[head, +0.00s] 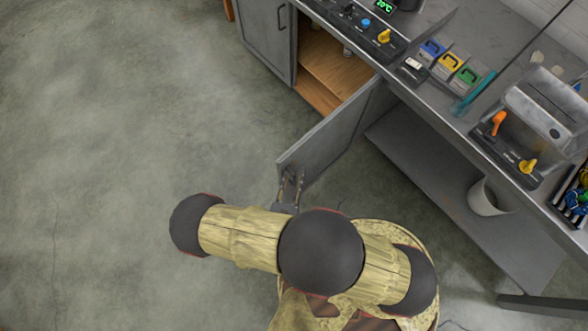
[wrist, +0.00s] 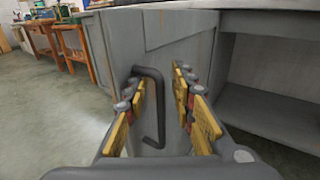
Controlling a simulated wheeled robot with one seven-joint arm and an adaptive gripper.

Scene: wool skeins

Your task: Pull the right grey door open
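The right grey door (head: 325,140) stands swung well out from its cabinet, and the wooden inside (head: 330,70) shows in the head view. In the wrist view the door's grey face (wrist: 190,45) fills the middle, with a dark bar handle (wrist: 159,110) on it. My gripper (head: 290,185) is at the door's free edge in the head view. In the wrist view my gripper (wrist: 160,85) has its yellow-padded fingers apart, one on each side of the handle, with gaps visible. Whether a finger touches the handle I cannot tell.
The left grey door (head: 266,30) looks shut. The worktop above carries knob panels (head: 368,28) and coloured boxes (head: 449,62). An open lower shelf (head: 440,165) with a white bucket (head: 490,198) is to the right. The floor (head: 120,150) on the left is clear.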

